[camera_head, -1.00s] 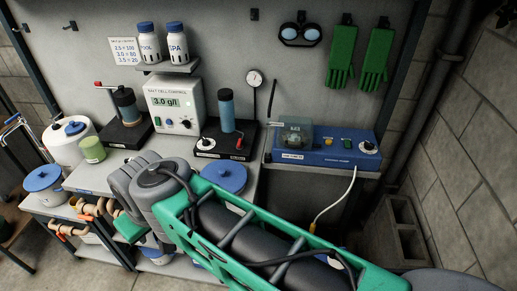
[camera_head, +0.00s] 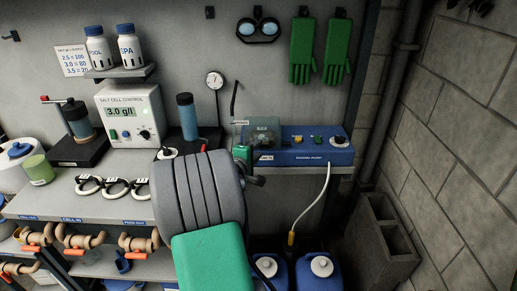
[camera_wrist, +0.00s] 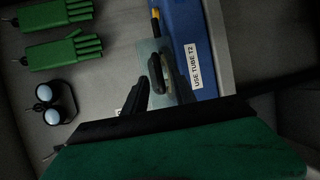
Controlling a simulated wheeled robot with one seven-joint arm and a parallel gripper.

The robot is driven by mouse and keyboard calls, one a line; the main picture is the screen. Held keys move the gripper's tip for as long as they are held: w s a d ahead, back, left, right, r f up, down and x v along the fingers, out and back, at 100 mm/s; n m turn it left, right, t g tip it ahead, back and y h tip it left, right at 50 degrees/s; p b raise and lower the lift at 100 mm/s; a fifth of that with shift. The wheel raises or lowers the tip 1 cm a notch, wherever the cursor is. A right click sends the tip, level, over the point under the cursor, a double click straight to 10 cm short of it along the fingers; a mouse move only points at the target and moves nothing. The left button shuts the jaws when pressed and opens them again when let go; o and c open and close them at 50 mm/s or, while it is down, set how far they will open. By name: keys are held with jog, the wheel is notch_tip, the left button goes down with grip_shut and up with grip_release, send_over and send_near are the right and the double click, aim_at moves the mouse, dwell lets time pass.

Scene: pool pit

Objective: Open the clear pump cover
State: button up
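The clear pump cover (camera_head: 265,131) is a see-through box at the left end of the blue dosing pump (camera_head: 310,152). It looks shut over the pump head. The wrist view shows a pale clear panel of the cover (camera_wrist: 147,50) beside the blue pump body (camera_wrist: 188,30), which has a label "USE TUBE T2". My gripper (camera_head: 252,168) is just in front of and below the cover's left side, partly hidden by my arm.
Green gloves (camera_head: 317,49) and goggles (camera_head: 259,27) hang above. A white cable (camera_head: 312,205) hangs from the pump towards blue jugs (camera_head: 320,270). A black stand with a blue cylinder (camera_head: 187,117) is left of the pump. Concrete blocks (camera_head: 378,240) stand at the lower right.

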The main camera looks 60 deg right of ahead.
jog(key=shift+x, duration=1)
grip_shut()
dwell(0.7)
